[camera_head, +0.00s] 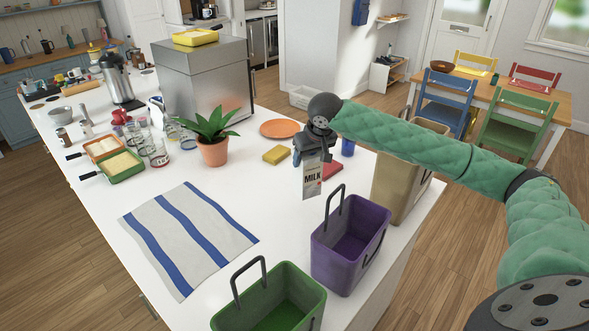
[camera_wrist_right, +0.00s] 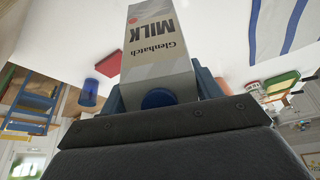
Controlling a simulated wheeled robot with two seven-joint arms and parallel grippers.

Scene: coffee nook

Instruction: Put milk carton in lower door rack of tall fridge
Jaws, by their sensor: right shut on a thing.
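The milk carton (camera_head: 312,178) is a grey and white box with MILK printed on it. It hangs below my right gripper (camera_head: 312,150) in the head view, over the white counter behind the purple basket. In the right wrist view the carton (camera_wrist_right: 160,50) shows upside down, with its blue cap toward the gripper. My right gripper (camera_wrist_right: 165,95) is shut on the carton's top end, with a blue finger on each side. My left gripper is in neither view. I cannot make out a tall fridge or its lower door rack.
A purple basket (camera_head: 325,262) and a green basket (camera_head: 240,315) stand at the counter's near edge. A tan bin (camera_head: 390,205) is at the right edge. A potted plant (camera_head: 213,153), yellow sponge (camera_head: 276,155) and orange plate (camera_head: 280,128) are nearby. A striped towel (camera_head: 165,255) lies left.

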